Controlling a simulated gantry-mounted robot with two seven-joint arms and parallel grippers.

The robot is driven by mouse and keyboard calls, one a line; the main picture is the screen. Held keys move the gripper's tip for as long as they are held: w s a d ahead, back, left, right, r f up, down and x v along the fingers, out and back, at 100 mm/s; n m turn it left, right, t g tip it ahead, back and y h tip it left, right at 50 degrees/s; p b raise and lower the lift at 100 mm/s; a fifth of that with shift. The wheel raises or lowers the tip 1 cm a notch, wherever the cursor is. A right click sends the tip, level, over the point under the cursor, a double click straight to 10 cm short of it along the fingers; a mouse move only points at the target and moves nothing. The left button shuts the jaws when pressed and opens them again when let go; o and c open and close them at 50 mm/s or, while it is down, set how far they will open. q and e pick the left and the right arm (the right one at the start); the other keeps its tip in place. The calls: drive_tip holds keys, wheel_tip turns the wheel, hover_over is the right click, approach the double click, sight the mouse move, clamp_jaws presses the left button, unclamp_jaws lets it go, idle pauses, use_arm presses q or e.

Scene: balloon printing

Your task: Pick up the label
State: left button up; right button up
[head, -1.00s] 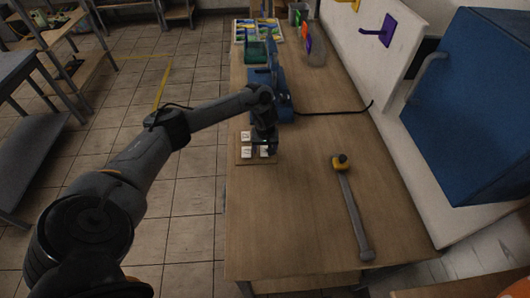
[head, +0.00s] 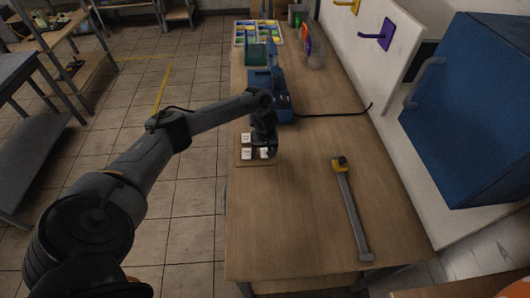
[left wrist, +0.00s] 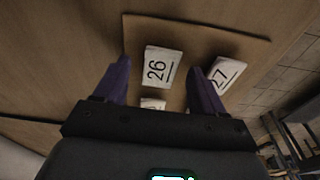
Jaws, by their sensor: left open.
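Several small white labels sit on a brown board (head: 242,163) on the wooden table. In the left wrist view, the label marked 26 (left wrist: 160,67) lies between and slightly beyond my open purple fingers. The label marked 27 (left wrist: 226,73) is just outside the right finger. Another label (left wrist: 153,104) is partly hidden by the gripper body. In the head view, labels show left of the gripper (head: 246,138) and below it (head: 264,153). My left gripper (left wrist: 158,67) is open and points down over the board, holding nothing. My right gripper is out of view.
A blue machine (head: 284,104) stands just behind the board, its black cable (head: 335,113) running right. A sorted tray (head: 258,32) and green bin (head: 256,55) are farther back. The table's front middle is clear.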

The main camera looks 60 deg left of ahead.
use_arm(q)
drive_tip(key=shift+f, duration=0.1)
drive_tip(key=shift+c, duration=0.4)
drive_tip(key=c, duration=1)
drive_tip(key=shift+c, duration=0.3)
